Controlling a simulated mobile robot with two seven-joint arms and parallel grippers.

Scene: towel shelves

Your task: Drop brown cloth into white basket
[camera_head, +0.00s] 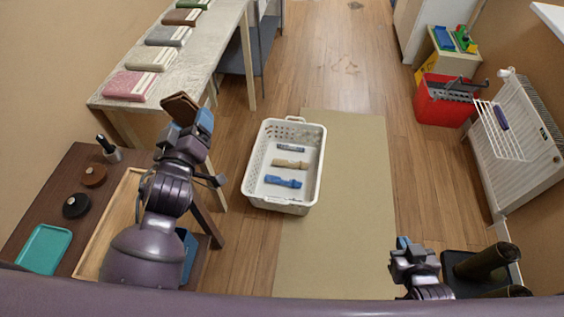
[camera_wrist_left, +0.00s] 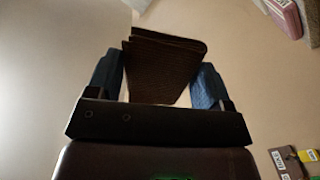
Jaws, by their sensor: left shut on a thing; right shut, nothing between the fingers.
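My left gripper (camera_head: 190,122) is shut on a folded brown cloth (camera_head: 180,106) and holds it up near the front of the long table, left of the basket. The cloth also shows between the blue fingers in the left wrist view (camera_wrist_left: 165,65). The white basket (camera_head: 300,125) stands on the floor in the middle, open at the top. Inside it lie a blue cloth, a tan cloth and a grey-blue cloth. My right gripper (camera_head: 404,243) is shut and empty at the lower right, away from the basket.
Several folded cloths lie on the long table (camera_head: 226,22), including a pink one (camera_head: 132,85). A dark low table (camera_head: 45,203) with a teal tray (camera_head: 44,249) is at left. A tan mat (camera_head: 350,200) lies beside the basket. A red bin (camera_head: 437,105) stands at right.

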